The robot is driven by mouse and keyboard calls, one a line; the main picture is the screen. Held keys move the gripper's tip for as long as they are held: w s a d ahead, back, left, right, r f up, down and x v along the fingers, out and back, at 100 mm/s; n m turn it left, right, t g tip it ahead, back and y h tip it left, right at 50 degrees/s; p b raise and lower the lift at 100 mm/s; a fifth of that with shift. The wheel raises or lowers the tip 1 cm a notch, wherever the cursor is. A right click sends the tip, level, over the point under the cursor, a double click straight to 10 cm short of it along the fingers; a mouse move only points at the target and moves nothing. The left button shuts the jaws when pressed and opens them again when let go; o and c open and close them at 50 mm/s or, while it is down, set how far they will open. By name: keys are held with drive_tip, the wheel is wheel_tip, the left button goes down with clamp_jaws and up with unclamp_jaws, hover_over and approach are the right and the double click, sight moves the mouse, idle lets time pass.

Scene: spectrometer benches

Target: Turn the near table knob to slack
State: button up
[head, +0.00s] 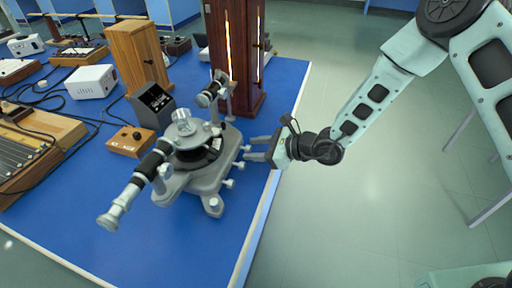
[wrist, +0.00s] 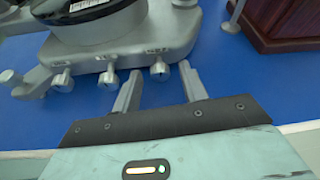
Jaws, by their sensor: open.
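The grey spectrometer (head: 205,178) stands on the blue bench top, with several small silver knobs along its right side. In the wrist view these knobs stick out of the base edge: one at the left (wrist: 60,80), one in the middle (wrist: 108,80) and one at the right (wrist: 160,72). Small dark labels sit above them, too blurred to read, so I cannot tell which is the near table knob. My gripper (head: 244,149) is open at the spectrometer's right side. In the wrist view its fingertips (wrist: 159,70) lie on either side of the right knob, with gaps visible.
A dark wooden lamp housing (head: 236,60) stands behind the spectrometer. The telescope tube (head: 135,185) points toward the front left. A small wooden box (head: 130,141) and a dark display unit (head: 154,105) stand to the left. The bench's right edge (head: 268,200) is close below my gripper.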

drive_tip(key=shift+c, duration=0.3)
clamp_jaws()
drive_tip(key=shift+s+a+f+b, duration=0.1)
drive_tip(key=shift+f+b, duration=0.15)
drive_tip(key=shift+b, duration=0.45)
drive_tip(key=shift+r+n+t+b, duration=0.15)
drive_tip(key=shift+n+t+b, duration=0.15)
drive_tip(key=shift+n+b, duration=0.15)
drive_tip(key=shift+o, duration=0.3)
unclamp_jaws()
drive_tip(key=b+v, duration=0.1)
drive_tip(key=v, duration=1.6)
drive_tip(key=shift+s+r, duration=0.15)
drive_tip(key=shift+r, duration=0.15)
